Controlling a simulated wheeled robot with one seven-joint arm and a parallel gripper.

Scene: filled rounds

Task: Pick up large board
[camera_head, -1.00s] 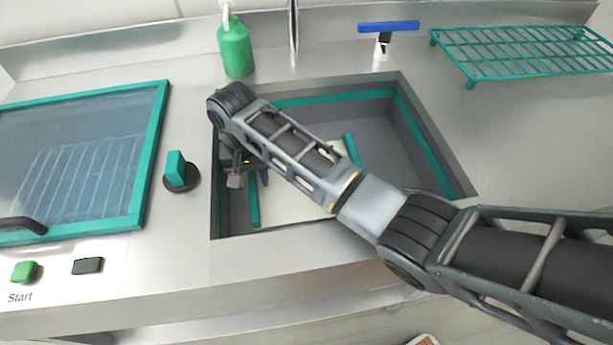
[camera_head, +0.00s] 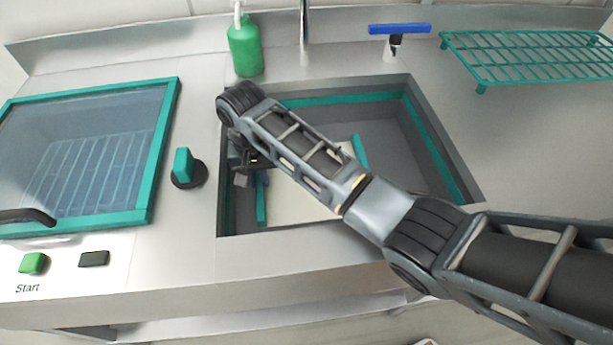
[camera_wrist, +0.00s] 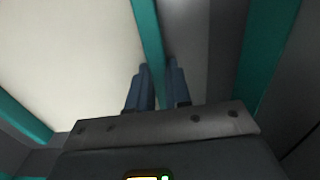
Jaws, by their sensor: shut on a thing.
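The large board shows in the head view as a pale cream sheet (camera_head: 300,195) with teal edge strips, inside the sink (camera_head: 440,165). My arm crosses over it and hides its middle. In the wrist view the board's cream face (camera_wrist: 70,60) fills the left side, with a teal edge strip (camera_wrist: 148,45) along its right. My gripper (camera_wrist: 160,75) is shut on this teal edge, one blue finger on each side. In the head view my gripper (camera_head: 258,180) is down at the sink's left side, partly hidden by my wrist.
A teal-framed glass lid (camera_head: 90,150) and a teal knob (camera_head: 184,167) are left of the sink. A green bottle (camera_head: 246,50), a tap (camera_head: 304,25) and a blue-headed squeegee (camera_head: 399,30) stand behind it. A teal wire rack (camera_head: 530,55) is at the back right.

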